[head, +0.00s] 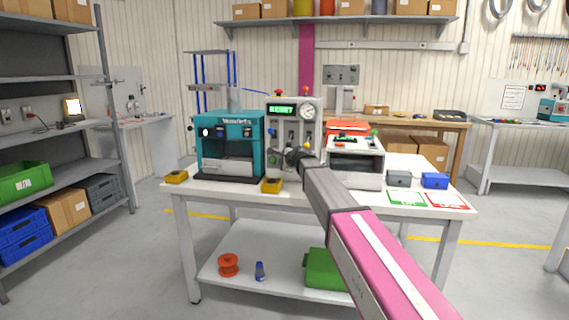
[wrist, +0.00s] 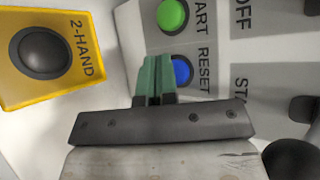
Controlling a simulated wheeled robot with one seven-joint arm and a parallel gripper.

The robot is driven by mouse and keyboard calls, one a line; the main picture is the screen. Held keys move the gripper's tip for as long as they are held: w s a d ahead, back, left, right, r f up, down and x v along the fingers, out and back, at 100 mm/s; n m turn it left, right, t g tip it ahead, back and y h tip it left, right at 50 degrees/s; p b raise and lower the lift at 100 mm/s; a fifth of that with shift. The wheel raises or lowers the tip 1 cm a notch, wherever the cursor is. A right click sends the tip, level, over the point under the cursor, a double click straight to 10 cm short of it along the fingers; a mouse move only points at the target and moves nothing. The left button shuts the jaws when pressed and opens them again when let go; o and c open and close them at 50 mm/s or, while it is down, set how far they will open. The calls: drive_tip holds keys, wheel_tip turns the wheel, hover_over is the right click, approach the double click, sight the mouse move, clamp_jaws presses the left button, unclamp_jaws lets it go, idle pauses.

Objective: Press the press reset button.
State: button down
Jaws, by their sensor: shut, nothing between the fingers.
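The blue button labelled RESET (wrist: 182,72) shows in the wrist view on a pale grey panel, partly hidden behind my gripper's fingertips. My gripper (wrist: 156,64) has green fingertips held together and empty. They overlap the left side of the blue button; I cannot tell if they touch it. A green button (wrist: 172,15), its label cut to "ART", sits above it on the panel. In the head view, my gripper (head: 277,158) is in front of the lower part of the grey control panel (head: 309,128) with a lit green display. The blue button is not clear there.
A yellow 2-HAND box (wrist: 88,55) with a black button is left of my fingertips; black knobs are at the right. The teal machine (head: 254,140) stands left of the panel, and a white machine (head: 357,178) stands right. The white table (head: 225,194) carries them.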

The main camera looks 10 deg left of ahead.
drive_tip(key=shift+w, duration=0.5)
idle(0.6)
drive_tip(key=shift+s, duration=0.85)
drive_tip(key=shift+s+a, duration=0.2)
drive_tip(key=shift+s, duration=2.35)
